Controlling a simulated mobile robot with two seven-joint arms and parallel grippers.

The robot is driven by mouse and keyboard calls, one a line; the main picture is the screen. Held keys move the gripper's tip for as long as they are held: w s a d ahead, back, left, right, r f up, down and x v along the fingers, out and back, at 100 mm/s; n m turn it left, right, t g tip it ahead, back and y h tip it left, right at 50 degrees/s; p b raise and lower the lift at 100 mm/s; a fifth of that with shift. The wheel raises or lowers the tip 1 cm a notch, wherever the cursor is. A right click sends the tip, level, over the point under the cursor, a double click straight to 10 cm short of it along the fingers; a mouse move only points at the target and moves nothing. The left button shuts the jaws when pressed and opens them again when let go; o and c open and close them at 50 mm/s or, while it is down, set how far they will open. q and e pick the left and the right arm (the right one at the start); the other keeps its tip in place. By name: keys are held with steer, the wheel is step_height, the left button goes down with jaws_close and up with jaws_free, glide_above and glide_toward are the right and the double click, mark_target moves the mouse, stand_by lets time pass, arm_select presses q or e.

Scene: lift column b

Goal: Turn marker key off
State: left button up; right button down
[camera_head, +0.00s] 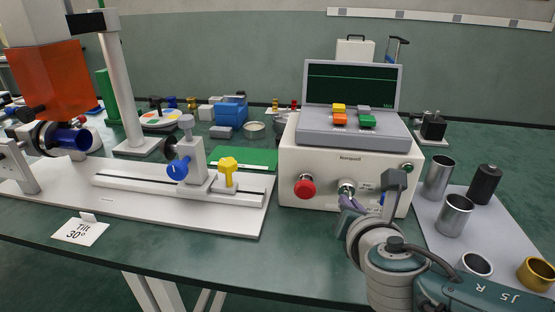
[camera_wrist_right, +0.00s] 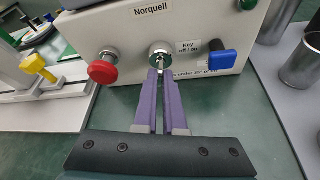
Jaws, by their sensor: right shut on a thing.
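The white Norquell box (camera_head: 340,165) stands on the green bench and carries the marker key switch, a round metal lock (camera_head: 346,187) on its front. In the right wrist view the lock (camera_wrist_right: 160,54) is straight ahead, beside a white label (camera_wrist_right: 189,47) reading "Key off / on". My right gripper (camera_head: 348,201) is at the lock. In its wrist view its purple fingers (camera_wrist_right: 160,75) are closed together on the small metal key (camera_wrist_right: 160,66), which stays in the lock. The fingertips hide part of the key, so its exact angle is hard to tell. My left gripper is not in view.
A red mushroom button (camera_head: 305,187) is left of the lock; a blue handle (camera_wrist_right: 222,62) is right of it. A grey console (camera_head: 350,120) tops the box. Metal cups (camera_head: 455,215) stand on a tray at right. A rail with a yellow knob (camera_head: 228,165) lies left.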

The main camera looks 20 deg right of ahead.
steer(key=shift+w+a+n+g+h+p, duration=0.1)
steer(key=shift+n+g+h+p, duration=0.45)
steer(key=shift+n, duration=0.55)
steer(key=c, duration=1)
jaws_free()
steer(key=shift+s+a+r, duration=0.1)
steer(key=shift+s+r, duration=0.05)
steer(key=shift+s, duration=0.05)
steer(key=p+v, duration=0.4)
steer(key=v, duration=0.5)
steer(key=shift+s+a+p, duration=0.2)
steer(key=shift+p, duration=0.1)
